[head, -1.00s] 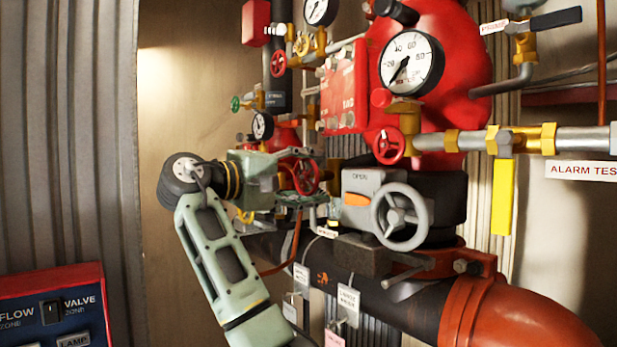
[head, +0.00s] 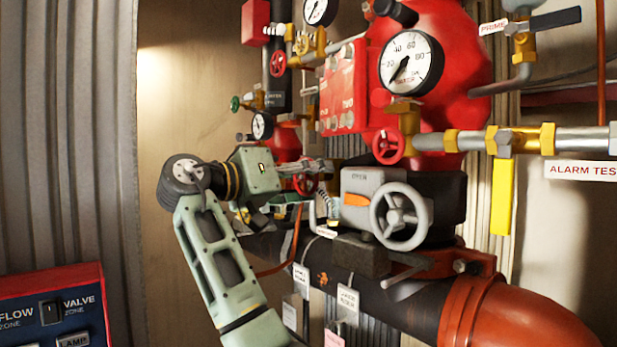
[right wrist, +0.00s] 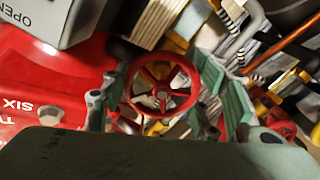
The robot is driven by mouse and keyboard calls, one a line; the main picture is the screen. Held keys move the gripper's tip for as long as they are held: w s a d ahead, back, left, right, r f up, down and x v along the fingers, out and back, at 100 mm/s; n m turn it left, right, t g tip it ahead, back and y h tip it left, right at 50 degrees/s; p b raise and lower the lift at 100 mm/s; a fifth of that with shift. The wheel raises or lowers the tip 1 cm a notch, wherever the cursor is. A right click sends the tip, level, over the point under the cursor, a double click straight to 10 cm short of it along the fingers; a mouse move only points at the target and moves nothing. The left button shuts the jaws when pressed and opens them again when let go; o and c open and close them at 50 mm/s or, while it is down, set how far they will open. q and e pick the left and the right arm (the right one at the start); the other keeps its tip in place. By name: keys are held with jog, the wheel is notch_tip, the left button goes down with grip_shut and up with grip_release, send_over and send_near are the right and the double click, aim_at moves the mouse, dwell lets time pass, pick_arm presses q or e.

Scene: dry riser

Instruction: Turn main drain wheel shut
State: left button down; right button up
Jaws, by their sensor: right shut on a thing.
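A red spoked handwheel (right wrist: 161,94), which fits the main drain wheel, is in the middle of the right wrist view. My right gripper (right wrist: 168,98) has one green finger on either side of its rim and is shut on it. In the head view my right gripper (head: 308,178) reaches in from the left to this wheel (head: 304,188), which is mostly hidden behind the fingers. No label on the wheel can be read. My left gripper is in neither view.
A grey handwheel (head: 401,217) on a grey box stands close to the right of my gripper. A black pipe (head: 385,295) with hanging tags runs below.

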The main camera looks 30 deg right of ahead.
jog(key=m, duration=0.4)
jog(key=shift+f, duration=0.25)
jog(key=shift+f+m, duration=0.15)
jog(key=shift+m, duration=1.55)
jog(key=o, duration=1.2)
jog(key=shift+c, duration=0.2)
jog(key=shift+r+m, duration=0.2)
jog(key=shift+m, duration=0.1)
jog(key=shift+a, duration=0.15)
jog(key=a, duration=1.1)
jog(key=shift+s+a, duration=0.4)
jog(key=shift+s, duration=0.05)
